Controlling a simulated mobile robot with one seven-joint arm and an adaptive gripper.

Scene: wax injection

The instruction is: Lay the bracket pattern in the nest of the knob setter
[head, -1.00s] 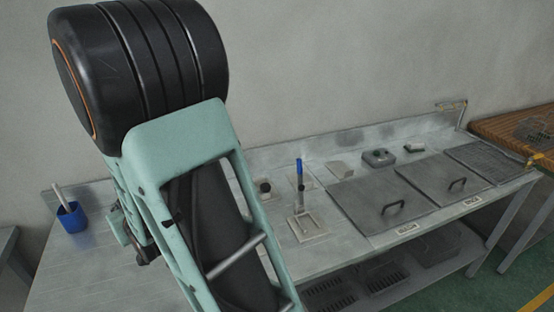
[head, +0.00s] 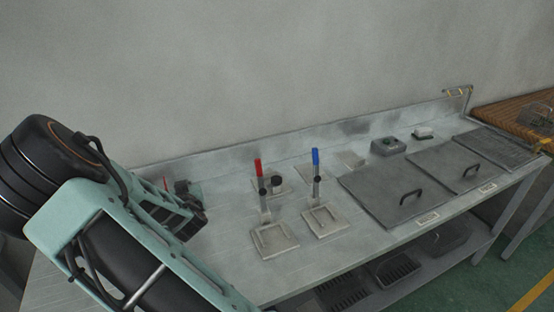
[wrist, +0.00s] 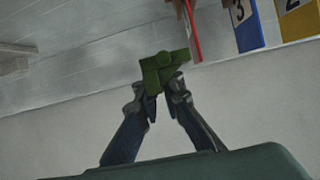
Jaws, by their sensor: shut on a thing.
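My gripper (wrist: 163,92) is shut on a green bracket pattern (wrist: 160,70) in the wrist view, its two fingers pinching the near end. In the head view my gripper end (head: 184,205) is over the left part of the bench, and the bracket cannot be made out there. Two similar bench fixtures stand right of it, one with a red-topped post (head: 259,180) and one with a blue-topped post (head: 316,175). Each has a pale square base, the red one's base (head: 274,240) and the blue one's base (head: 326,221). I cannot tell which is the knob setter.
Lidded bays (head: 395,195) with black handles fill the bench's right side. A grey box (head: 388,146) stands behind them. The wrist view shows a red strip (wrist: 192,32) close beyond the bracket and numbered blue-and-yellow panels (wrist: 246,30). A wall backs the bench.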

